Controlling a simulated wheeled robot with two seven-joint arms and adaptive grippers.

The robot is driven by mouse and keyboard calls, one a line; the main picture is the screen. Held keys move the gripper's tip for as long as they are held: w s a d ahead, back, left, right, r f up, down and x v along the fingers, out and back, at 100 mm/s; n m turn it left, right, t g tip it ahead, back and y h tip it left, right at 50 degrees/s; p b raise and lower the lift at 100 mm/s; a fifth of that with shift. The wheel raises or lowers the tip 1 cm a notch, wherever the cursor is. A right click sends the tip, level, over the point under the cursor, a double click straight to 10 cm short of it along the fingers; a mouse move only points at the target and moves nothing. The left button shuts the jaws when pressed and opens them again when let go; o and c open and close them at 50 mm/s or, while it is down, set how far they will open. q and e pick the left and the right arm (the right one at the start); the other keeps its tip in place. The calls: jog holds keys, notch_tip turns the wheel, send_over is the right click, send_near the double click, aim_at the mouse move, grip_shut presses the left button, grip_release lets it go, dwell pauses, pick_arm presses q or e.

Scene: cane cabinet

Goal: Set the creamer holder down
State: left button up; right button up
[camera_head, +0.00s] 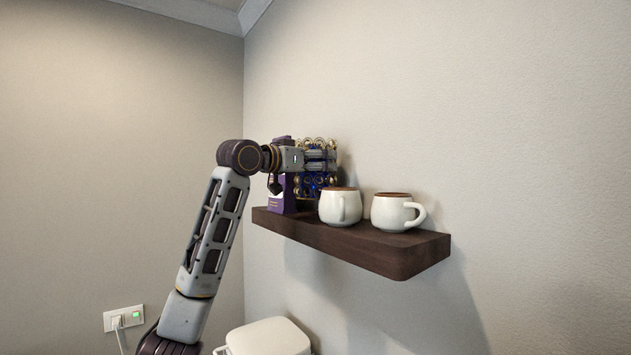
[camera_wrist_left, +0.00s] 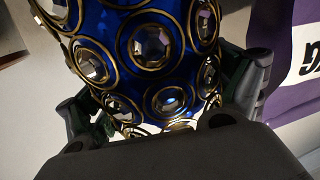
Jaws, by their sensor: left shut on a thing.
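The creamer holder (camera_head: 313,188) is blue with gold rings and clear gems. It is at the left part of the dark wooden shelf (camera_head: 375,250), partly hidden behind my left gripper and a mug. My left gripper (camera_head: 322,157) is shut on it, reaching in from the left. In the left wrist view, the creamer holder (camera_wrist_left: 150,45) fills the middle, with a finger on either side of it. I cannot tell whether its base touches the shelf. My right gripper is not in view.
Two white mugs (camera_head: 340,207) (camera_head: 393,212) stand on the shelf to the right of the creamer holder. A purple and white package (camera_head: 281,197) stands close on its left and also shows in the left wrist view (camera_wrist_left: 287,75). A white lidded object (camera_head: 268,338) is below.

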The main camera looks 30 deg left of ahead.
aim_at(315, 179)
pick_arm(q)
jog(key=shift+f, duration=0.25)
dwell(0.3)
jog(key=shift+f, duration=1.95)
jog(key=shift+f, duration=0.1)
jog(key=o, duration=1)
jog(key=shift+f, duration=0.1)
jog(key=s+a+b, duration=0.2)
jog(key=s+b, duration=0.1)
jog(key=s, duration=0.9)
jog(key=shift+a+b, duration=0.15)
jog(key=shift+b, duration=0.15)
